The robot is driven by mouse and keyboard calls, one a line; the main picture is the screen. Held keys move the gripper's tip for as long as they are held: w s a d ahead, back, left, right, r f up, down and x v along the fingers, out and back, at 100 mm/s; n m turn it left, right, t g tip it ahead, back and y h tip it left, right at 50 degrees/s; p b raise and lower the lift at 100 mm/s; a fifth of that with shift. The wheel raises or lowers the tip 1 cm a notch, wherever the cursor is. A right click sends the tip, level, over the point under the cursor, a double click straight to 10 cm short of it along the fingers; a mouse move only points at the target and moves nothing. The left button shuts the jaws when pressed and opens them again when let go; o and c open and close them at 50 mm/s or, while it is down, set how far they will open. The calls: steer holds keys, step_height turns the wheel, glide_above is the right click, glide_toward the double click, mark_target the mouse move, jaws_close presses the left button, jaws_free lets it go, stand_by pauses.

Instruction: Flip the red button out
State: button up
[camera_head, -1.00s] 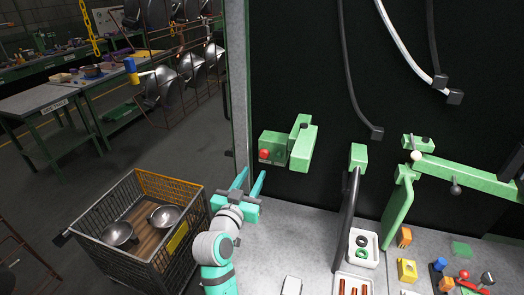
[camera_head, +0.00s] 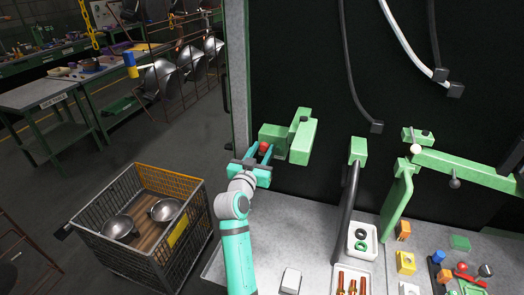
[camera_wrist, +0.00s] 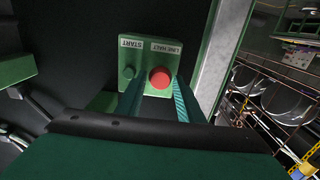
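The red button (camera_head: 264,147) is on a green control box (camera_head: 272,132) mounted at the left of the black panel. In the wrist view the red button (camera_wrist: 160,78) sits under a "LINE HALT" label, beside a green button (camera_wrist: 128,72) labelled "START". My gripper (camera_head: 260,151) is open at the box, its fingers pointing at the red button. In the wrist view my gripper (camera_wrist: 161,83) has one finger on each side of the red button, the left one between the two buttons. Whether the fingers touch it I cannot tell.
A green block fixture (camera_head: 303,140) juts out just right of the box. A dark upright bar (camera_head: 346,215) stands farther right. A wire cart (camera_head: 150,190) with metal bowls is at the left. The grey table (camera_head: 300,215) below is mostly clear near my arm.

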jaws_close()
steer(key=shift+v, duration=0.8)
jaws_free()
steer(key=v, duration=1.1)
